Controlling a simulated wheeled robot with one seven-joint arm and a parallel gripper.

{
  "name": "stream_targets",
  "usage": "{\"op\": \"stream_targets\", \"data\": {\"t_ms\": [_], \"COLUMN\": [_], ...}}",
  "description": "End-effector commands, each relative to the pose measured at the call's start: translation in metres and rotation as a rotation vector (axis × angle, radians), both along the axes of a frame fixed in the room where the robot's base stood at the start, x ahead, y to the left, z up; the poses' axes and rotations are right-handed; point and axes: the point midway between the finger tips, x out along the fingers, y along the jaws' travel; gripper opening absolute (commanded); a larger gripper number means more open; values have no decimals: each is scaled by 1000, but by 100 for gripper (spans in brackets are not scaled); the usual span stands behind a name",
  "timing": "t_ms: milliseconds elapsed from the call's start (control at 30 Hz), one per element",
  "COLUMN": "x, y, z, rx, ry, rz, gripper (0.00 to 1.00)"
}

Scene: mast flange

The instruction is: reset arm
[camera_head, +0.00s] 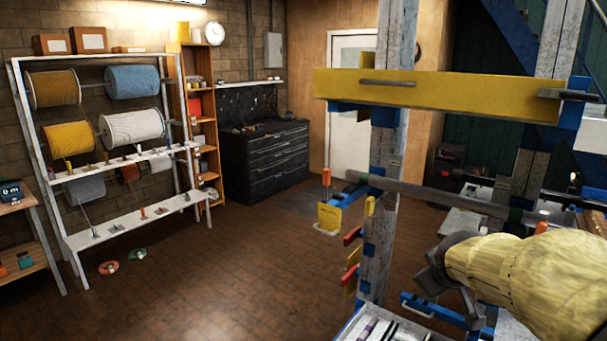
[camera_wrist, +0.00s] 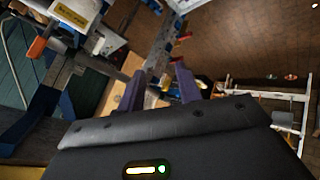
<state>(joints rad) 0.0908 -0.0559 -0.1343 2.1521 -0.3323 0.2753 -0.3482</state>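My arm, in a yellow cover, reaches in from the right in the head view. My gripper (camera_head: 440,275) is at its end, dark grey and partly turned away, close to the right of the worn blue-and-grey mast post (camera_head: 388,150). In the wrist view, the two dark fingers of my gripper (camera_wrist: 158,86) stand apart. Nothing is held between them; only background shows in the gap. A yellow crossbar (camera_head: 450,90) spans the posts above the gripper. I cannot tell how far the fingers are from the post.
A spool rack (camera_head: 130,215) stands at left, with small rings (camera_head: 108,268) on the floor before it. A black drawer cabinet (camera_head: 265,160) is at the back wall. The brown floor in the middle is clear.

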Motion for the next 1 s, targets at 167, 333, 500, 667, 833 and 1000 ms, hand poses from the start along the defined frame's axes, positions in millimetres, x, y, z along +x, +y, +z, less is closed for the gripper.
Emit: {"op": "stream_targets", "data": {"t_ms": [167,333,500,667,833,1000], "x": [-49,-110,-145,-147,-147,-146], "y": [58,101,118,119,119,119], "z": [-86,-147,-171,-173,-172,-172], "rx": [226,383,444,449,448,447], "ry": [183,361,449,455,453,453], "rz": [-103,-239,-325,-334,-332,-331], "gripper": [35,35,35,35,35,35]}}
